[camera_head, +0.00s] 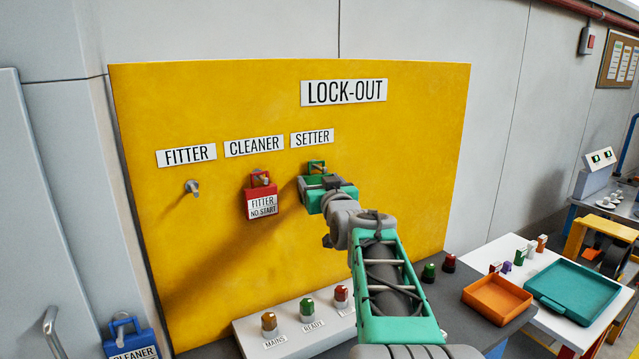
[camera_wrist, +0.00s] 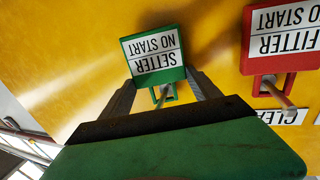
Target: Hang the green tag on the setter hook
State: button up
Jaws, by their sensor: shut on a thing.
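The green tag (camera_wrist: 155,52), marked SETTER NO START, is between the fingers of my gripper (camera_wrist: 158,78) in the wrist view, where it appears upside down. My gripper (camera_head: 307,188) is shut on it in front of the yellow board. The tag's loop (camera_head: 316,164) shows above my gripper under the SETTER label (camera_head: 312,138); its lower body is hidden. The setter hook (camera_wrist: 163,96) appears at the loop and seems to pass through it.
A red FITTER tag (camera_head: 262,201) hangs on the cleaner hook, close left of my gripper. The fitter hook (camera_head: 192,187) is bare. A blue CLEANER tag (camera_head: 130,338) is at lower left. A button panel (camera_head: 290,330) stands below the yellow board (camera_head: 400,130).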

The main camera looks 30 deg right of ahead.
jog(key=o, duration=2)
jog(key=b+v, duration=0.3)
jog(key=v, duration=0.5)
jog(key=s+a+f+m+g+y, duration=0.1)
jog(key=s+f+g, duration=0.55)
jog(key=f, duration=0.65)
jog(key=s+a+f+m+g+y, duration=0.15)
jog(key=s+f+g, duration=0.45)
jog(key=f, duration=0.7)
jog(key=s+a+f+n+g+y, duration=0.1)
jog(key=s+a+f, duration=0.2)
jog(key=s+a, duration=0.25)
jog(key=s+a+f+g+y, duration=0.1)
jog(key=s+a+f, duration=0.2)
jog(key=s+a, duration=0.25)
jog(key=w+a+n, duration=0.1)
jog(key=a, duration=0.3)
jog(key=w+a+r+n, duration=0.1)
jog(key=a+n, duration=0.1)
jog(key=a, duration=0.3)
jog(key=a+r+n+t+y, duration=0.1)
jog(key=a+n, duration=0.1)
jog(key=a, duration=0.2)
jog(key=shift+w+a+n, duration=0.15)
jog(key=shift+w+n, duration=0.1)
jog(key=shift+w, duration=0.15)
